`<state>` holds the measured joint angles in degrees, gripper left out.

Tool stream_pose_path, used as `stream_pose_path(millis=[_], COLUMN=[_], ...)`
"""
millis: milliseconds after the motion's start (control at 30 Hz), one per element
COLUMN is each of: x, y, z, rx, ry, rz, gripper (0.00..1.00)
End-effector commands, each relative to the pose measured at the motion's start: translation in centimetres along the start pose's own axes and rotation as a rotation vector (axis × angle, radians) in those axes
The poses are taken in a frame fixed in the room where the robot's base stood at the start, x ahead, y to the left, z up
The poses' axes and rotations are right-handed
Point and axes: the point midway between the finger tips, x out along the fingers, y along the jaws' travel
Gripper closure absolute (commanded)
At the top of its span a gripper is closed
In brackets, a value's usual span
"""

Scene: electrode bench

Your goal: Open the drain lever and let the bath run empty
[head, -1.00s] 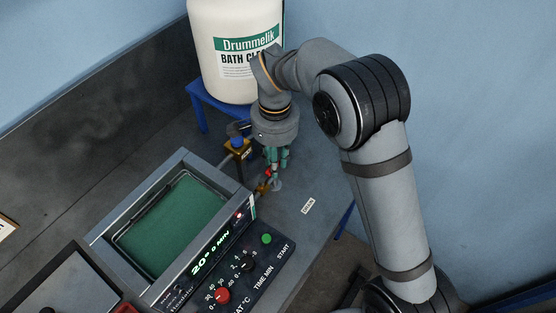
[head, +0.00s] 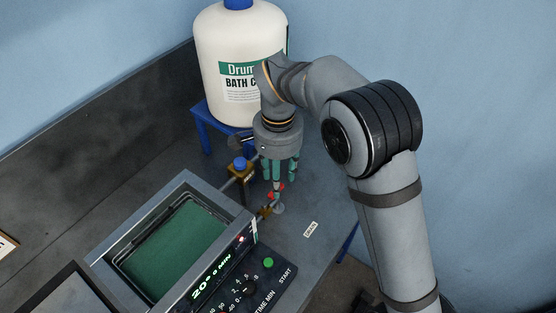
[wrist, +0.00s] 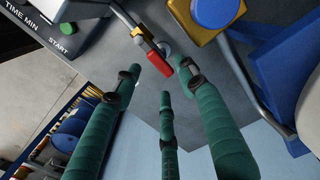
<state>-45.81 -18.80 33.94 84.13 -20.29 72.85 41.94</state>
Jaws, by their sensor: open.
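The drain lever has a red handle (head: 276,188) on a brass valve (head: 266,210) at the bath's right corner. In the wrist view the red handle (wrist: 158,61) lies just beyond my fingertips, roughly between the two outer ones. My gripper (head: 279,180) points down close above the handle, with its three teal fingers spread and open (wrist: 161,78). I cannot tell whether a finger touches the handle. The bath (head: 172,181) is a grey tank with green inside; its liquid level is hard to judge.
A large white jug (head: 238,50) stands on a blue stand (head: 202,128) behind my gripper. A brass block with a blue knob (head: 240,164) is close on the left. The control panel (head: 238,285) lies in front. Bench around the small label (head: 310,229) is clear.

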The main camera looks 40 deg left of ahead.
Motion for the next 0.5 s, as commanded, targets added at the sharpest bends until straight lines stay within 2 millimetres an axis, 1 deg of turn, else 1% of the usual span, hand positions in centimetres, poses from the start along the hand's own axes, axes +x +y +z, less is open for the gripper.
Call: stream_pose_path(millis=[33,200,333,500], x=[-1.3,-4.9,-7.0,-8.4], y=[-0.1,-0.1,-0.1,0.0], z=[-0.1,-0.1,0.0,0.0], rx=[0.002,0.001,0.000,-0.001], ry=[0.002,0.003,0.002,0.001], rz=[-0.006,-0.006,-0.003,-0.001], gripper=[0.58,0.58,0.58,0.58])
